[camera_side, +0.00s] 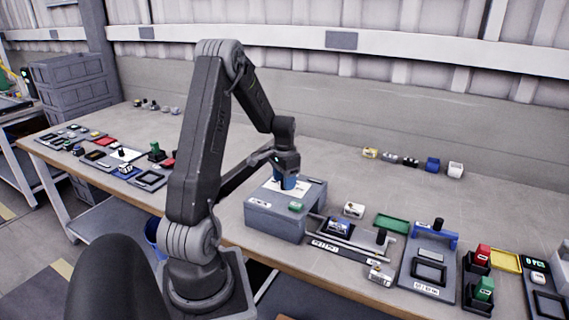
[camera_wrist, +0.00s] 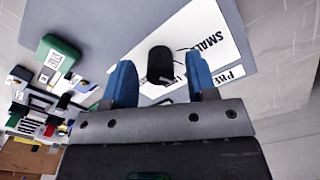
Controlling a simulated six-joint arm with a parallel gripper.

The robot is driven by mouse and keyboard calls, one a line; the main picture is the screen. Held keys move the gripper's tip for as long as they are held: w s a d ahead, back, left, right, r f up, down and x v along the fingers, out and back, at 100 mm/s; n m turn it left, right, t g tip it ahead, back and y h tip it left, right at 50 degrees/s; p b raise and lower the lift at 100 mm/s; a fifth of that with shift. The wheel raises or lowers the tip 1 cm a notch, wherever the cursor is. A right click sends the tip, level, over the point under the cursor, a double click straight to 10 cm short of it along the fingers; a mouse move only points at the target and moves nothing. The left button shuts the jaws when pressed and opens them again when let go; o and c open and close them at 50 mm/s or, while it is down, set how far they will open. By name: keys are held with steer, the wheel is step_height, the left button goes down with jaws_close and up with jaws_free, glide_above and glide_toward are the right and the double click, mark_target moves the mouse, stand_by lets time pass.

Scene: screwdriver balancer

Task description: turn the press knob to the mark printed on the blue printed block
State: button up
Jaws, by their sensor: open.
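The press knob (camera_wrist: 160,66) is black and stands on a white printed dial plate (camera_wrist: 205,50) on top of a grey press box (camera_side: 272,222). My gripper (camera_wrist: 161,78) is open, with its blue fingers on either side of the knob in the wrist view; gaps show on both sides. In the side view my gripper (camera_side: 288,184) points down over the plate and hides the knob.
A green block (camera_side: 296,206) sits on the box's near top edge. Trays, a white block (camera_side: 354,210) and a blue frame (camera_side: 437,232) stand to the right. Several small blocks, one blue (camera_side: 432,165), line the back.

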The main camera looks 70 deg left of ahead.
step_height(320, 180, up, 13)
stand_by(0.3)
stand_by(0.4)
steer(key=w+d+r+m+t+y, duration=0.1)
steer(key=d+r, duration=0.2)
steer(key=d, duration=0.5)
steer(key=w+d+r+t, duration=0.1)
steer(key=w+d+r, duration=0.15)
steer(key=d, duration=0.65)
steer(key=s+d+m+t, duration=0.1)
steer(key=s+d, duration=0.4)
steer(key=d, duration=0.4)
steer(key=s+d+m+t+h, duration=0.1)
steer(key=s+d+t, duration=0.1)
steer(key=s+d, duration=0.3)
steer(key=d, duration=0.4)
steer(key=shift+s+d+r+t, duration=0.2)
steer(key=shift+d+r+t, duration=0.05)
steer(key=shift+d+t, duration=0.05)
